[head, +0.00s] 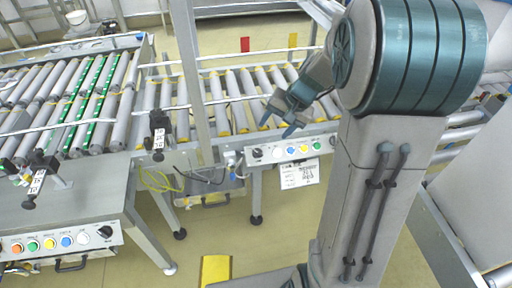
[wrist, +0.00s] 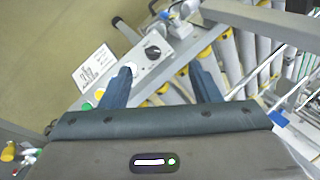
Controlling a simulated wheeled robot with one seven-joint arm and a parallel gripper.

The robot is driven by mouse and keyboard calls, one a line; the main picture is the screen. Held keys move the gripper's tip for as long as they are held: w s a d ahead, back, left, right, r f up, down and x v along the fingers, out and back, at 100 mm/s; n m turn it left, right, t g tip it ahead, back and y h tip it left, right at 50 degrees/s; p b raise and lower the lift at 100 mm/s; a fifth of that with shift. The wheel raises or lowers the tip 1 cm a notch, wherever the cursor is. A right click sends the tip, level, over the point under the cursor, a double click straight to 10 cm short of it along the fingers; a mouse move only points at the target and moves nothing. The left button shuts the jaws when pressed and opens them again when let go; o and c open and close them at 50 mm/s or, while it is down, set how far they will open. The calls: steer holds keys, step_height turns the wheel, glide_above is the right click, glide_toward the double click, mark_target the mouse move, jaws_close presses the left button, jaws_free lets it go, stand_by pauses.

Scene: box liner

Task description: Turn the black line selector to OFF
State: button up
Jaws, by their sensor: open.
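A black selector knob (head: 257,153) sits at the left end of a white control panel on the middle conveyor's front, left of a row of coloured buttons. The wrist view shows this knob (wrist: 153,52) beyond my fingertips, with clear space between. Its pointer setting is too small to read. A second black selector knob (head: 104,232) is at the right end of the left table's control panel. My gripper (head: 283,118) is open and empty, above the middle panel and right of its knob. In the wrist view my gripper (wrist: 162,70) partly covers the buttons with its left finger.
A paper label (head: 299,174) hangs below the middle panel. A grey metal post (head: 197,80) rises left of the knob. Roller conveyors (head: 232,100) lie behind the panel. A black device on a stand (head: 158,135) is to the left. The floor in front is mostly clear.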

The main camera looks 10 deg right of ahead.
steer(key=m+b, duration=0.2)
glide_toward(259, 152)
steer(key=shift+t, duration=0.3)
steer(key=b+x, duration=0.1)
steer(key=x, duration=0.3)
steer(key=b+x, duration=0.2)
steer(key=x, duration=0.3)
steer(key=shift+s, duration=0.25)
steer(key=c, duration=1)
